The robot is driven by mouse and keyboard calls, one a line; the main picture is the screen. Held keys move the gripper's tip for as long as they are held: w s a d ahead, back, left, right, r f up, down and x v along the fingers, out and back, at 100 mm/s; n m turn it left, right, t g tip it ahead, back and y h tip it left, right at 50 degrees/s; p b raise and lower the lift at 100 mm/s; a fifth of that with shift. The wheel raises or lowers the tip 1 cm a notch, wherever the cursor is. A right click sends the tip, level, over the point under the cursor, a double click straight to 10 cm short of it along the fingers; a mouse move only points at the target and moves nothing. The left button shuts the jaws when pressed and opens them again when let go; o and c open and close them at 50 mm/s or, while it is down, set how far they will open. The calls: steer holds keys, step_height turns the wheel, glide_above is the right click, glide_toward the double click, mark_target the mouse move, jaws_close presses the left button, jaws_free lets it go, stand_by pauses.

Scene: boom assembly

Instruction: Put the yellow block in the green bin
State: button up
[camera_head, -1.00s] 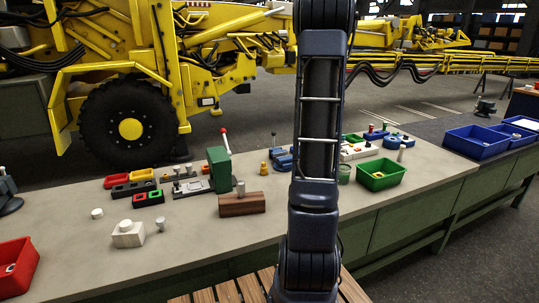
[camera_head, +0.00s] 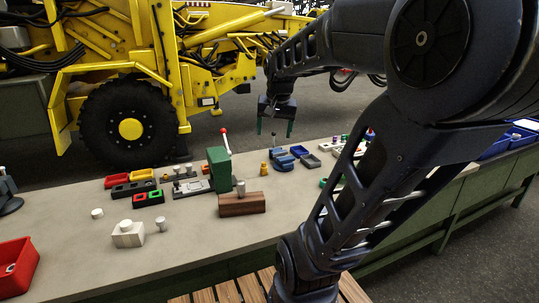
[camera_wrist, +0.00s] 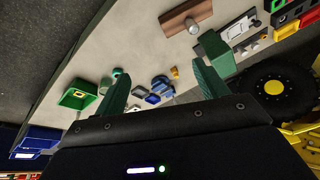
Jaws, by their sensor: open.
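A small yellow block (camera_head: 264,169) stands upright on the grey bench, right of the green press. In the wrist view the yellow block (camera_wrist: 174,73) shows between my fingers, well beyond them. My gripper (camera_head: 274,129) is open and empty, in the air above and behind the block, fingers pointing down. The green bin (camera_wrist: 75,104) is at the left of the wrist view, with a small pale yellowish patch inside that I cannot identify. In the head view my arm hides the bin.
A green press (camera_head: 219,170) with a red-knobbed lever and a brown wooden block (camera_head: 242,204) stand left of the yellow block. Blue vise-like parts (camera_head: 284,160) are close on its right. A red bin (camera_head: 14,266) is at the front left. Bare bench lies in front.

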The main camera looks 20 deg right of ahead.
steer(key=s+a+f+n+t, duration=0.1)
steer(key=s+a+f+n, duration=0.3)
steer(key=s, duration=0.4)
steer(key=shift+s+a+n, duration=0.2)
steer(key=shift+a+n, duration=0.4)
stand_by(0.5)
